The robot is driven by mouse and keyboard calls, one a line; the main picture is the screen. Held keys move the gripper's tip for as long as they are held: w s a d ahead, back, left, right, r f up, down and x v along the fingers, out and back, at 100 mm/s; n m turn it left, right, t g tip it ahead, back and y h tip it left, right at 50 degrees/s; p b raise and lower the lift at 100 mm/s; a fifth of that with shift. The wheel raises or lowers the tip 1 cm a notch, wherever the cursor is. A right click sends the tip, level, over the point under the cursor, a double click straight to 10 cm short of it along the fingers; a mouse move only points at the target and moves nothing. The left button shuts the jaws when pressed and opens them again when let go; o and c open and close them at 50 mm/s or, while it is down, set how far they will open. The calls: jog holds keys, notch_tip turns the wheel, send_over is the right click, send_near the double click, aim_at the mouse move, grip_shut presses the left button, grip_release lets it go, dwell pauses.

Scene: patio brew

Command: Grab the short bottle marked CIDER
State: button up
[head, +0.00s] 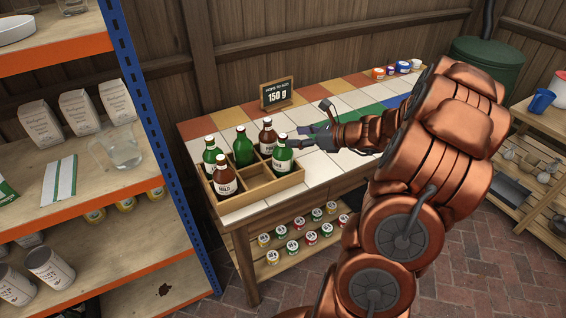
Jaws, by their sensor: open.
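A wooden divided crate (262,192) stands on the tiled table and holds several bottles. A brown bottle marked MILD (224,181) is at its front left. A green bottle (211,157) stands behind that one, and another green bottle (243,150) stands in the middle. A brown bottle (268,139) is at the back right. A green bottle with a white label (282,160) stands in front of it. I cannot clearly read CIDER on any label. My gripper (300,137) is open and empty, just right of the two right-hand bottles, near their upper parts.
A small sign reading 150 g (277,94) stands behind the crate. Small jars (391,70) stand at the table's far end, and cans (296,247) on its lower shelf. A blue-framed shelf (150,105) rises close on the left. The tiles right of the crate are clear.

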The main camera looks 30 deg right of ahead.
aim_at(283, 136)
jog(key=p+x, duration=0.1)
jog(key=x, duration=0.4)
jog(key=shift+w+a+f, duration=0.15)
jog(key=shift+w, duration=0.2)
grip_shut()
dwell(0.5)
